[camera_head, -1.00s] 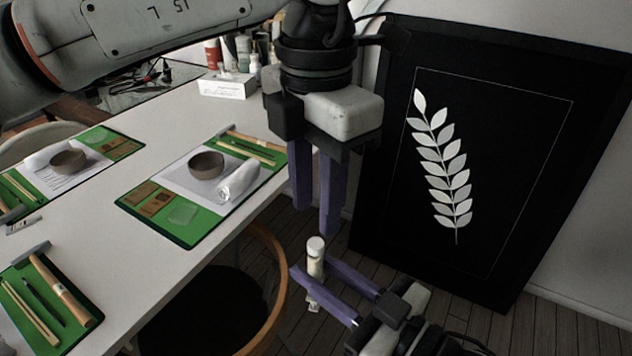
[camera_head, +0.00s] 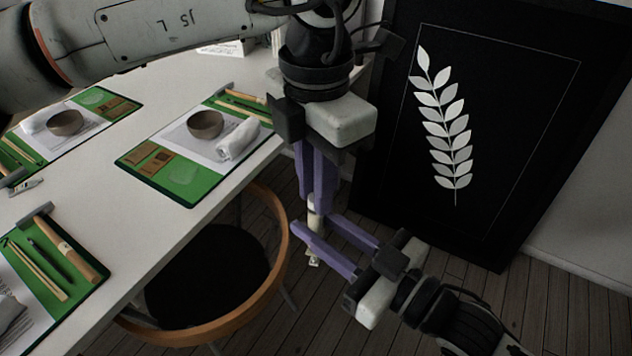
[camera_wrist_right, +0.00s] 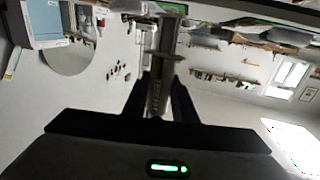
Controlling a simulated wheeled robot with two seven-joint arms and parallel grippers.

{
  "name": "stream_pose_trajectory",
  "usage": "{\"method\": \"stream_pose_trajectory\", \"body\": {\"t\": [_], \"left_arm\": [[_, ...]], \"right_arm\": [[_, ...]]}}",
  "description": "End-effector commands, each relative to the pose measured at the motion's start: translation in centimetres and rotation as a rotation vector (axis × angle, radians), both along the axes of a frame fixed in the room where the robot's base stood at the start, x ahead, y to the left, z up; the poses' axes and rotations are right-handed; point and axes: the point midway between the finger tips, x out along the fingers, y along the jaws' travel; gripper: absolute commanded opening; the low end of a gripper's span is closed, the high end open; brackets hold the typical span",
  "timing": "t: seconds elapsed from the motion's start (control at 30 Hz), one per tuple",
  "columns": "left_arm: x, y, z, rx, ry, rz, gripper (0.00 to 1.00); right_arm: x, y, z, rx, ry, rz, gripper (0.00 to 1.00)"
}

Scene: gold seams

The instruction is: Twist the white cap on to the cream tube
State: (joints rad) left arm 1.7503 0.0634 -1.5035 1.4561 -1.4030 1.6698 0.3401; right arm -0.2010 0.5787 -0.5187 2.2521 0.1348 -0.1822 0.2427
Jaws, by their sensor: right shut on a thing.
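The cream tube (camera_head: 314,218) stands about upright in my right gripper (camera_head: 325,245), clear of the table. The right gripper is shut on it, and the tube's lower end shows below the fingers. In the right wrist view the tube (camera_wrist_right: 158,78) is a dim grey shape between the dark fingers. My left gripper (camera_head: 316,205) points down from above, with its purple fingertips at the tube's upper end. The white cap is hidden behind or between these fingers. I cannot tell whether they grip it.
A wooden chair (camera_head: 277,285) with a dark seat stands just left of the grippers. The white table (camera_head: 150,245) with green mats, bowls and tools lies further left. A black framed leaf picture (camera_head: 500,130) leans behind on the right. Wooden floor lies below.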

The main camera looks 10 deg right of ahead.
Motion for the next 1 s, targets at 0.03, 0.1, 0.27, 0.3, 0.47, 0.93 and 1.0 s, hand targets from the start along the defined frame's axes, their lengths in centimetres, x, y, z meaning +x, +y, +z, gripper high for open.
{"method": "stream_pose_trajectory", "body": {"t": [0.03,0.1,0.27,0.3,0.47,0.93,1.0], "left_arm": [[0.0,0.0,0.0,0.0,-0.001,0.0,0.0],[0.0,0.0,0.0,0.0,-0.001,0.0,0.0],[0.0,0.0,0.0,0.0,-0.001,0.0,0.0],[0.0,0.0,0.0,0.0,-0.001,0.0,0.0],[0.0,0.0,0.0,0.0,-0.001,0.0,0.36],[0.1,-0.1,1.7,-0.001,-0.004,0.0,0.37],[0.1,-0.1,3.0,-0.001,-0.004,0.001,0.37]], "right_arm": [[0.0,0.0,0.0,0.001,-0.001,0.0,0.0],[0.0,0.0,0.0,0.001,-0.001,0.0,0.0],[0.0,0.0,0.0,0.001,-0.001,0.0,0.0],[0.0,0.0,0.0,0.001,-0.001,0.0,0.0],[0.0,0.0,0.0,0.001,-0.001,0.0,0.0],[0.0,0.0,0.0,0.001,-0.001,0.0,0.0],[0.0,0.0,0.0,0.001,-0.001,0.0,0.0]]}}
